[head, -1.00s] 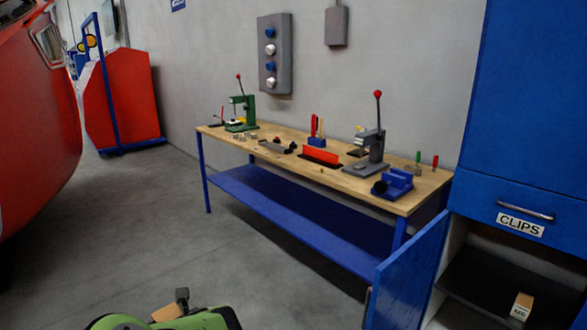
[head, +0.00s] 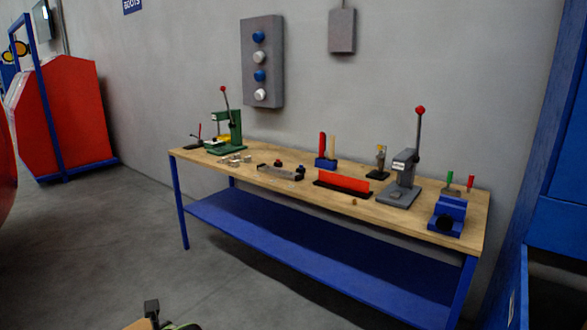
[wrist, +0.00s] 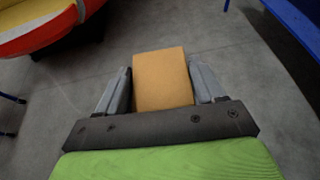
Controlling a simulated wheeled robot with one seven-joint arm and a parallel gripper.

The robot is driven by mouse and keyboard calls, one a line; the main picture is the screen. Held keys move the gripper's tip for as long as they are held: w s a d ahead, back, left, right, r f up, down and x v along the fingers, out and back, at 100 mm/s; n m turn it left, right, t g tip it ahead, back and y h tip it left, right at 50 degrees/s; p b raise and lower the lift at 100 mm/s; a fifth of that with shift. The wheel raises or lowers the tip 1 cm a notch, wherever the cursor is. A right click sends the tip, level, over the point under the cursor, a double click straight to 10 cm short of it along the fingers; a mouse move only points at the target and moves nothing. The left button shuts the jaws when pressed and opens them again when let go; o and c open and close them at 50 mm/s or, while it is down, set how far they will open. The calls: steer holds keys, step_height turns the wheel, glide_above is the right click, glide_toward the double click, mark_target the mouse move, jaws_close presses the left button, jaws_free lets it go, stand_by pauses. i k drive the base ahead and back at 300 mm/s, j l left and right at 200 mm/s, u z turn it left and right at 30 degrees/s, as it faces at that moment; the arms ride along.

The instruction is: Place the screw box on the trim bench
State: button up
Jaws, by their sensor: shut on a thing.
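The trim bench (head: 270,185) stands against the grey wall, with a wooden top and a blue lower shelf (head: 290,243). My gripper (wrist: 163,85) is shut on a tan screw box (wrist: 162,78), with a grey finger on each side of it in the wrist view. Floor shows beyond the box there. In the head view only a small part of the box (head: 137,324) and a dark finger (head: 152,309) show at the bottom edge, in front of the bench and well apart from it. The rest of my gripper is cut off.
The bench top holds a green press (head: 228,132), a grey press (head: 402,178), a blue vise (head: 447,216), a red strip fixture (head: 343,182) and small parts. Bare wood shows between them and along the front edge. A blue cabinet (head: 560,190) stands at right. The floor before the bench is clear.

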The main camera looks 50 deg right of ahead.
mark_target(316, 171)
steer(key=i+l+z, duration=0.15)
steer(key=i+l, duration=0.5)
steer(key=i+l+z, duration=0.2)
steer(key=i+l, duration=0.35)
steer(key=i, duration=0.25)
